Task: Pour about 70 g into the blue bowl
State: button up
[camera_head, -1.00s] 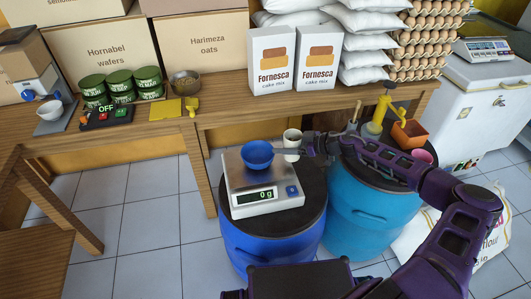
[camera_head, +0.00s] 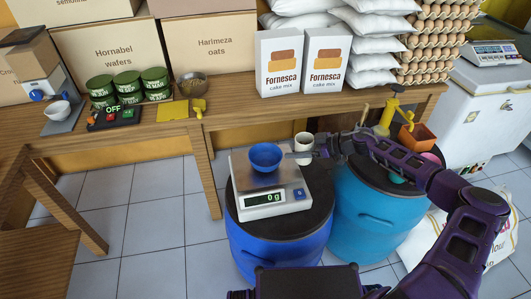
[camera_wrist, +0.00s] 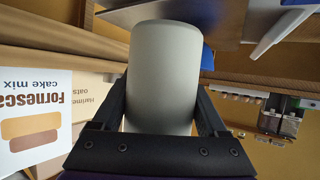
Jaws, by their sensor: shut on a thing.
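The blue bowl (camera_head: 266,157) sits on the platform of a scale (camera_head: 241,170) whose display reads 0 g. The scale stands on a dark-topped blue barrel (camera_head: 285,235). My gripper (camera_head: 312,148) is shut on a pale cup (camera_head: 303,146), just to the right of the bowl in the head view. In the wrist view the cup (camera_wrist: 162,75) is between my two fingers. The cup looks upright in the head view and apart from the bowl. The inside of the bowl and the contents of the cup cannot be made out.
A lighter blue barrel (camera_head: 370,215) stands to the right, with a yellow pump bottle (camera_head: 389,115) and an orange container (camera_head: 418,137) on top. Behind is a wooden table (camera_head: 235,108) with cake mix boxes (camera_head: 283,65), green tins (camera_head: 128,85) and a metal bowl (camera_head: 193,84).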

jog(key=shift+a+r+n+g+h+p, duration=0.25)
jog(key=shift+a+r+n+h+p, duration=0.15)
jog(key=shift+h, duration=1.65)
jog(key=shift+a+r+n+g+h+p, duration=0.2)
jog(key=shift+a+r+n+h+p, duration=0.25)
jog(key=shift+h, duration=1.65)
jog(key=shift+a+r+n+g+h+p, duration=0.25)
jog(key=shift+a+r+h+p, duration=0.2)
jog(key=shift+h, duration=1.6)
jog(key=shift+d+r+h, duration=0.1)
jog(key=shift+r+h, duration=0.1)
jog(key=shift+h, duration=0.2)
jog(key=shift+w+a+r+h+b, duration=0.1)
jog(key=shift+a+r+h+b, duration=0.3)
jog(key=shift+a+h+b, duration=0.4)
jog(key=shift+f+n+h+b, duration=0.2)
jog(key=shift+f+h+b, duration=0.2)
jog(key=shift+h+b, duration=0.6)
jog(key=shift+f+n+h+b, duration=0.2)
jog(key=shift+f+h+b, duration=0.2)
jog(key=shift+h+b, duration=0.55)
